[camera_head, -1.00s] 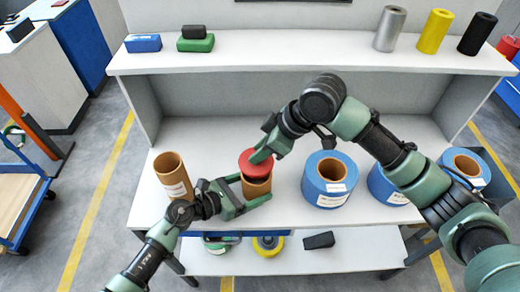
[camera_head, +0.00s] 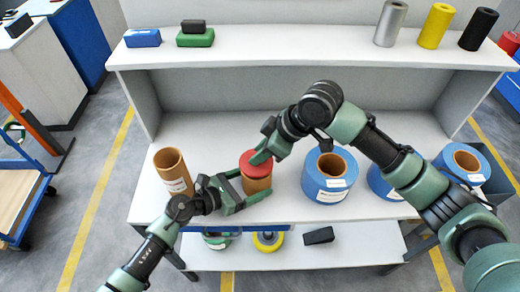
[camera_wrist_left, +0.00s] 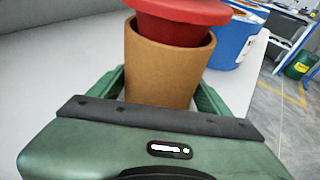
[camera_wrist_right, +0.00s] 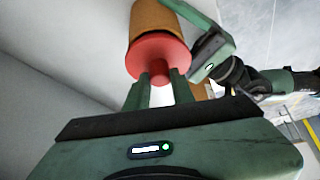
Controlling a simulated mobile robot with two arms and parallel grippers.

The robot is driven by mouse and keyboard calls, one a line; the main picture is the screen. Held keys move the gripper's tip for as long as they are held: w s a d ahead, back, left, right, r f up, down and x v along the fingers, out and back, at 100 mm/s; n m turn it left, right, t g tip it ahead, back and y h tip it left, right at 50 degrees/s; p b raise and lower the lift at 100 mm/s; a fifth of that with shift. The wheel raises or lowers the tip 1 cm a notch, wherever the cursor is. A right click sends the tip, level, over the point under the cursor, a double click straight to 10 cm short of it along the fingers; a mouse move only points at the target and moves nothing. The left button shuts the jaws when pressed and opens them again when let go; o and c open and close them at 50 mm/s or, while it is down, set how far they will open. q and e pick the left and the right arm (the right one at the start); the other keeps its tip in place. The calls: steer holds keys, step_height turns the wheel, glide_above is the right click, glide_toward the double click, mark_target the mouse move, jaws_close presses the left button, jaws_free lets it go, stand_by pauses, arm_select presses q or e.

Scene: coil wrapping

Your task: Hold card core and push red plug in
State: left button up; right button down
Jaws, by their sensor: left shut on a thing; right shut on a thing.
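The brown card core (camera_head: 257,186) stands upright on the table, and it also shows in the left wrist view (camera_wrist_left: 165,70). My left gripper (camera_head: 253,185) is shut around its sides. The red plug (camera_head: 254,162) sits in the core's top. In the left wrist view its narrower body (camera_wrist_left: 175,30) enters the core, with the wide flange above the rim and a gap between them. My right gripper (camera_wrist_right: 160,82) is shut on the plug's small knob (camera_wrist_right: 159,70) from above. The inside of the core is hidden.
Another card core (camera_head: 172,168), open at the top, stands to the left. Blue-wrapped coils (camera_head: 325,188) stand close on the right. The back shelf (camera_head: 290,50) carries blocks and rolls. The table behind the held core is clear.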

steer(key=shift+f, duration=1)
steer(key=c, duration=1.1)
jaws_free()
steer(key=shift+r, duration=0.1)
steer(key=v, duration=1.2)
steer(key=shift+w, duration=0.1)
arm_select(q)
steer(key=o, duration=1)
steer(key=shift+c, duration=0.2)
steer(key=shift+a, duration=0.1)
